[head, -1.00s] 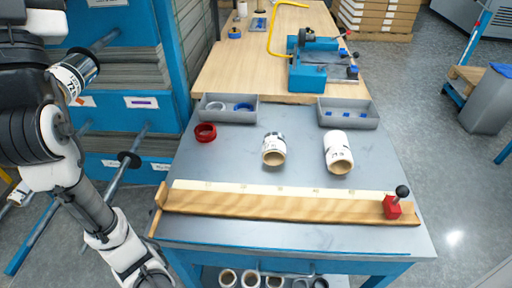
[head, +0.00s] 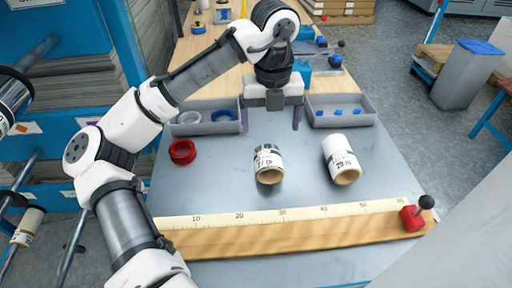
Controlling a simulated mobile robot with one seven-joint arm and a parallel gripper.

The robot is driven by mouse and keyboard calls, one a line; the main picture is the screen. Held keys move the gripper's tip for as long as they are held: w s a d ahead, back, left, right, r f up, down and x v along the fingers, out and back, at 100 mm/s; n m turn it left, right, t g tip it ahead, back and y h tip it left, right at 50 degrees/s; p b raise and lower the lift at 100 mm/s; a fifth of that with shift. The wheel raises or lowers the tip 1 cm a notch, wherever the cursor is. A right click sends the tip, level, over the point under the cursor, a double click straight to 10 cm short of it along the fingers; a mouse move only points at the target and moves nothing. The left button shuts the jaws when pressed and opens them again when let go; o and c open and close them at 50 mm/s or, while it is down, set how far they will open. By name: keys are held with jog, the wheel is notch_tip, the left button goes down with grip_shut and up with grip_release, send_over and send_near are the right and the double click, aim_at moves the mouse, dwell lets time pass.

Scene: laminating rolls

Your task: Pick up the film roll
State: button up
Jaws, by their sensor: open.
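Two rolls lie on the grey table (head: 215,190), each with a brown core end facing me. The left roll (head: 268,160) is shorter, with a white printed label and dark, shiny bands. The right roll (head: 340,155) is white, longer, with a printed label. I cannot tell from the labels which is the film roll. My gripper (head: 270,123) is open and empty, its two fingers spread wide and pointing down. In the picture it is just above and behind the left roll, apart from it. The gap's depth is hard to judge.
A red ring (head: 182,151) lies left of the rolls. Grey trays (head: 205,127) and (head: 340,121) stand behind, partly beside my gripper. A wooden ruler bar (head: 290,235) with a red, black-knobbed block (head: 412,217) crosses the front. The table between the rolls is clear.

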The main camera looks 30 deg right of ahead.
aim_at(269, 155)
notch_tip(269, 155, down, 8)
jog(key=shift+a+r, duration=0.1)
jog(key=shift+r, duration=0.05)
jog(key=shift+f, duration=3.1)
jog(key=c, duration=1.1)
jog(key=shift+r, duration=0.1)
notch_tip(269, 155, up, 20)
jog(key=shift+p, duration=0.4)
